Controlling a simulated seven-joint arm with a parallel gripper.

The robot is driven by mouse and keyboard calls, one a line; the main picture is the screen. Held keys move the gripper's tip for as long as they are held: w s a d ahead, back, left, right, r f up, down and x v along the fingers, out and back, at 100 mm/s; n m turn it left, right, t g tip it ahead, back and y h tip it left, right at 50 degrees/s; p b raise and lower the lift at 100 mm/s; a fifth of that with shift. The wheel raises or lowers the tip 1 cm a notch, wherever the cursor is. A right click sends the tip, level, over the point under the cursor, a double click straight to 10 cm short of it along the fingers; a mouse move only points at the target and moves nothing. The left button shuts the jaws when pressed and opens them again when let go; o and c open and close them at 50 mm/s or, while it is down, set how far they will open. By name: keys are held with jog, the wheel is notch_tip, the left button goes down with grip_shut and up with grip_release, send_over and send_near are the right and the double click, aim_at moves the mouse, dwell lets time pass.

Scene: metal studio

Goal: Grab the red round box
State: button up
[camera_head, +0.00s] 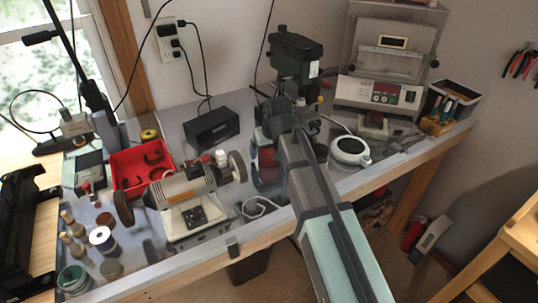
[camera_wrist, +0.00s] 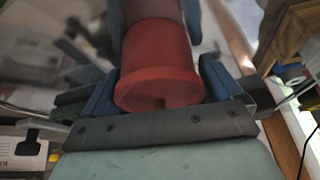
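The red round box (camera_wrist: 158,70) fills the middle of the wrist view, with its flat round end facing me and a darker, blurred part beyond. The two fingers of my gripper (camera_wrist: 160,85) are spread, one on each side of it. They lie very close to its sides; I cannot tell whether they touch or grip it. In the head view my gripper (camera_head: 275,115) is over the workbench, in front of the green drill press, and my arm hides much of the area. A red shape (camera_head: 268,165) shows just left of my arm; I cannot tell whether it is the box.
The bench grinder (camera_head: 188,200) stands to the left, with a red tray (camera_head: 140,167) behind it. The green drill press (camera_head: 296,55) stands close behind my gripper. A white round device (camera_head: 350,150) is at the right. A black box (camera_head: 211,128) sits near the wall.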

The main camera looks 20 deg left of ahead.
jog(key=c, duration=0.7)
jog(key=shift+r, duration=0.15)
